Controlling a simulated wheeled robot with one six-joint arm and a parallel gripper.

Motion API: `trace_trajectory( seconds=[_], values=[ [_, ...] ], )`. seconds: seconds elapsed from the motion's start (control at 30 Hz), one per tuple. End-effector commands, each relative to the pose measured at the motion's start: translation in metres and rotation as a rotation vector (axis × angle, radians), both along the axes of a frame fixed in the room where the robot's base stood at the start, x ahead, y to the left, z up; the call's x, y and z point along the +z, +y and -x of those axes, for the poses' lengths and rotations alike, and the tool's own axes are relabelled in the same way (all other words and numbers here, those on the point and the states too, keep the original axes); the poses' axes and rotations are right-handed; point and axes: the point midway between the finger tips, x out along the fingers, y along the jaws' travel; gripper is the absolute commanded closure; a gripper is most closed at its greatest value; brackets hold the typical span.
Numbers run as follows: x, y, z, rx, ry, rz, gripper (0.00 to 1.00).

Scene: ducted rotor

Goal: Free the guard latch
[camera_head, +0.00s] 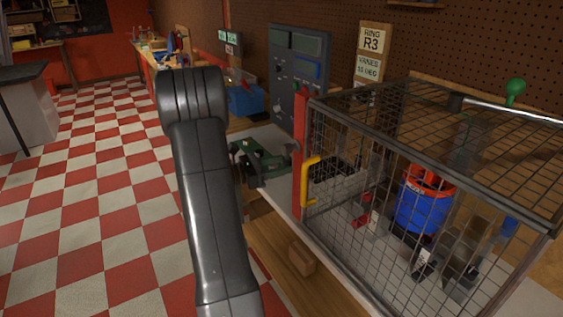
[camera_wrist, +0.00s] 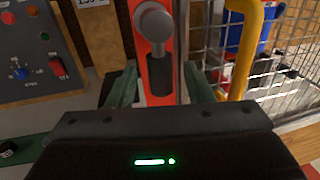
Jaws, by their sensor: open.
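The guard latch (camera_wrist: 153,28) is a grey round-headed knob or lever on the red post, at the top middle of the wrist view. A dark slot or block (camera_wrist: 161,77) lies below it. My gripper (camera_wrist: 161,88) is open, its two green fingers apart to the left and right of the red post (camera_wrist: 138,58), below the knob. Nothing is held. In the head view, my green gripper is left of the red post (camera_head: 300,150) at the corner of the wire guard (camera_head: 375,130). The latch itself is not clear there. A yellow handle (camera_head: 307,182) is on the guard.
A grey control panel (camera_head: 297,75) stands behind my gripper. A blue and red rotor unit (camera_head: 425,208) sits inside the cage. A wooden block (camera_head: 301,258) lies on the bench's front ledge. A green-knobbed lever (camera_head: 515,90) rises behind the cage. The checkered floor at left is open.

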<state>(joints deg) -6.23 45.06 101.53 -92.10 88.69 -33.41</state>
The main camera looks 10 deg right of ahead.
Motion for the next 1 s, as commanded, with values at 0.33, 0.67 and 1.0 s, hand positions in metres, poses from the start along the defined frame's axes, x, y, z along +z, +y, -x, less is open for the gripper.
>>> trace_trajectory(
  seconds=[0.33,0.67,1.0],
  values=[
    [-0.0003,-0.0101,-0.0015,0.001,0.000,-0.001,0.53],
    [-0.0002,-0.0098,-0.0015,0.000,-0.001,-0.001,0.98],
    [-0.0015,-0.0093,-0.0026,0.000,-0.025,-0.010,1.00]
  ],
)
